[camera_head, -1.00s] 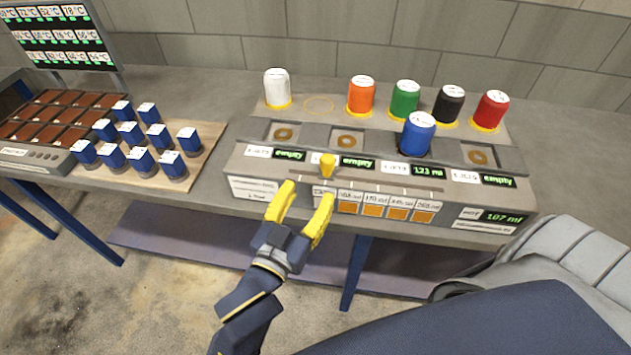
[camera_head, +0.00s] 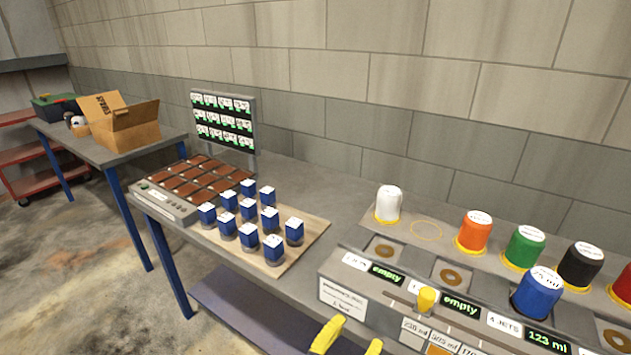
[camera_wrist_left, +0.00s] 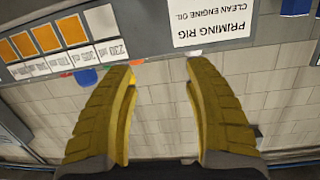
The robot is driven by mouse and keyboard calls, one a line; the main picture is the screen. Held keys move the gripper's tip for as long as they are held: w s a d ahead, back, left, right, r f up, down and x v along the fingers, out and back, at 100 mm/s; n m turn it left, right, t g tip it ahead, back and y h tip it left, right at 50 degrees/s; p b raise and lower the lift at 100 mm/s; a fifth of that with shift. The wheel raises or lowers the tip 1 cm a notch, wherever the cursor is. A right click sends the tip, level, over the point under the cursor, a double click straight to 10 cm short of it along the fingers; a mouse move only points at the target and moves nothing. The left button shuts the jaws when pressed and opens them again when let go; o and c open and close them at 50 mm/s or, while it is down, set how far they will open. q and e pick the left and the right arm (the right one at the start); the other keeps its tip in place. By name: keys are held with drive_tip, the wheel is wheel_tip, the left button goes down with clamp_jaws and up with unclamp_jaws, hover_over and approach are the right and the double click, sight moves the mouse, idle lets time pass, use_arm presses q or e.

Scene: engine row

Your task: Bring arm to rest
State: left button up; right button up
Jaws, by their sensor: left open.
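My left gripper (camera_head: 346,338) shows at the bottom edge of the head view, its yellow fingertips apart and empty. It is in front of the dispensing machine (camera_head: 345,304), beside its white label. In the left wrist view the two yellow fingers (camera_wrist_left: 164,75) are spread with nothing between them; a label reading "Priming rig, clean engine oil" (camera_wrist_left: 212,22) lies beyond them. The yellow slider knob (camera_head: 427,299) stands on the machine, apart from the gripper. My right gripper is not in view.
A blue canister (camera_head: 538,294) sits in a machine slot. White (camera_head: 389,202), orange (camera_head: 474,231), green (camera_head: 524,247) and black (camera_head: 578,265) canisters stand behind. Several blue-and-white blocks stand on a wooden board (camera_head: 312,230). A cardboard box (camera_head: 125,128) sits on the far-left table.

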use_arm(q)
drive_tip(key=a+f+n+g+y, duration=0.1)
drive_tip(key=a+f+y, duration=0.4)
drive_tip(key=a, duration=0.4)
drive_tip(key=a+f+n+y, duration=0.1)
drive_tip(key=a+f+y, duration=0.2)
drive_tip(key=a+f, duration=0.55)
drive_tip(key=s+a+f+g+y, duration=0.2)
drive_tip(key=s+a+f+y, duration=0.3)
drive_tip(key=a, duration=0.7)
drive_tip(key=s+a+f+g+y, duration=0.1)
drive_tip(key=s+a+g+y, duration=0.15)
drive_tip(key=s+a, duration=0.65)
wheel_tip(320, 180, down, 32)
drive_tip(key=s+d+g+h, duration=0.1)
drive_tip(key=d+g+h, duration=0.2)
drive_tip(key=h, duration=0.1)
drive_tip(key=s+f+n+g+h, duration=0.1)
drive_tip(key=s+f+n+g, duration=0.2)
drive_tip(key=s+f, duration=1.6)
drive_tip(key=s, duration=0.2)
drive_tip(key=shift+s+f, duration=0.35)
